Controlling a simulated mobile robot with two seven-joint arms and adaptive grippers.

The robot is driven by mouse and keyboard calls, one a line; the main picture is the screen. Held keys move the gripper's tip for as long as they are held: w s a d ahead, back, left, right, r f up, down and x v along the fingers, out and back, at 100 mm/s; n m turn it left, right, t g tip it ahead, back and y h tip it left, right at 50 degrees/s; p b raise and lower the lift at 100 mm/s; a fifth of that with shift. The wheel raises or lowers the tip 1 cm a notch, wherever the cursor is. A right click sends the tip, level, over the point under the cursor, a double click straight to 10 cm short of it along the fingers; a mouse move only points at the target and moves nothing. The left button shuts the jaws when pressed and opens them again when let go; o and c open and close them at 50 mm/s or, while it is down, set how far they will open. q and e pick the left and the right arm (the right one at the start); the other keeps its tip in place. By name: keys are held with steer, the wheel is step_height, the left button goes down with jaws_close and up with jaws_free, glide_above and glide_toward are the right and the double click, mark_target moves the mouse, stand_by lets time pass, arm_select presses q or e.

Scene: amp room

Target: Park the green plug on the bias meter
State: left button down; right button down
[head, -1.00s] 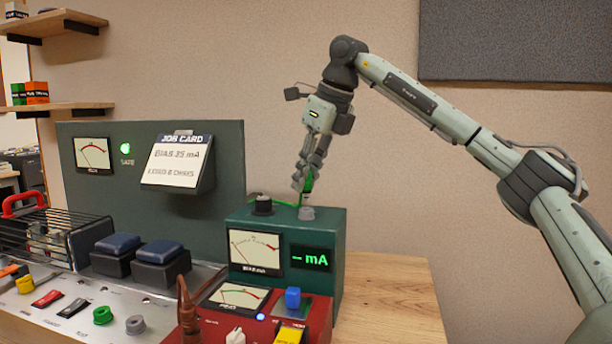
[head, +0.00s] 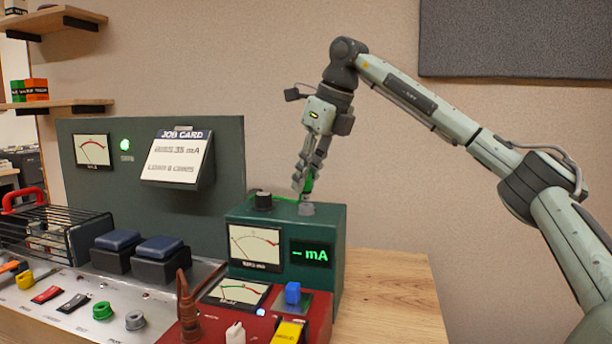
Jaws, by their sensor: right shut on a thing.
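The bias meter (head: 325,222) is a dark green box with a needle dial, a display reading "– mA" and a black knob on top. A grey round socket (head: 306,209) stands on its top at the right. My right gripper (head: 302,184) points down just above this socket and is shut on the green plug (head: 308,186), which is mostly hidden by the fingers. A green cable runs from the plug to the left behind the knob. I cannot tell whether the plug's tip touches the socket. My left gripper is not in view.
A red unit (head: 318,318) with a dial, a blue switch and a brown upright probe (head: 187,308) stands in front of the meter. Left are a control panel, black-wire cage (head: 50,238) and job card (head: 176,158). Bare wooden table (head: 385,285) lies right of the meter.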

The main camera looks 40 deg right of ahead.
steer(key=shift+f+b, duration=0.6)
steer(key=shift+f, duration=0.6)
stand_by(0.6)
steer(key=c, duration=1.3)
jaws_free()
steer(key=shift+c, duration=0.2)
steer(key=shift+r, duration=0.1)
steer(key=v, duration=1.1)
steer(key=shift+s+r, duration=0.25)
steer(key=shift+r, duration=0.1)
